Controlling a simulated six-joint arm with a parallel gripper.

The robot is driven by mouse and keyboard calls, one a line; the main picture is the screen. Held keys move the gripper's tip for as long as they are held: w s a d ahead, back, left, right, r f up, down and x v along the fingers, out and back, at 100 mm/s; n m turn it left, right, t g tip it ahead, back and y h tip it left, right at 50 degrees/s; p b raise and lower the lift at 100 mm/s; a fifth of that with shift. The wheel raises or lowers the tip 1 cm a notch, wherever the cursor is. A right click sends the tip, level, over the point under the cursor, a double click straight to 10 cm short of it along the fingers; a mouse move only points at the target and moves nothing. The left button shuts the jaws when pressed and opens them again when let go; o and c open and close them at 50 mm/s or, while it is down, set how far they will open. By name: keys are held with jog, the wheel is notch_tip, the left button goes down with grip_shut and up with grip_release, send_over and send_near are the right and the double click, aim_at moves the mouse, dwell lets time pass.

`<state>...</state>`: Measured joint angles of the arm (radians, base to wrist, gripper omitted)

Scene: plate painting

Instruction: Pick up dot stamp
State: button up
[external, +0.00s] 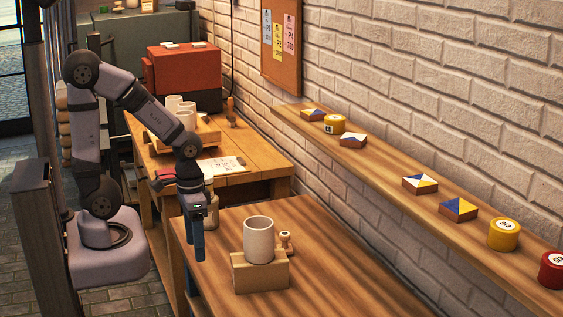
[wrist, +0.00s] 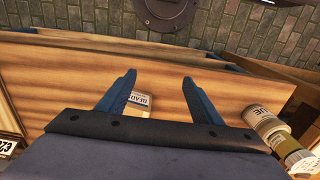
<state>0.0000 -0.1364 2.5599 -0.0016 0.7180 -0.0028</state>
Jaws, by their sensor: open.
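A small light-wood piece with a round knob, which looks like the dot stamp (external: 285,239), stands on the front table in the external view. It is just right of a pale cup (external: 259,236) on a wooden block (external: 254,276), which partly hides its base. I cannot make it out in the wrist view. My gripper (external: 198,257) points down over the left side of the front table, left of the block and apart from it. In the wrist view my gripper (wrist: 159,79) has its two blue fingers spread, with nothing held between them.
A wall shelf (external: 380,171) carries tiles and paint pots. The front table's right part (external: 340,270) is clear.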

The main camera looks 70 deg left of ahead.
jog(key=c, duration=0.4)
jog(key=shift+o, duration=0.2)
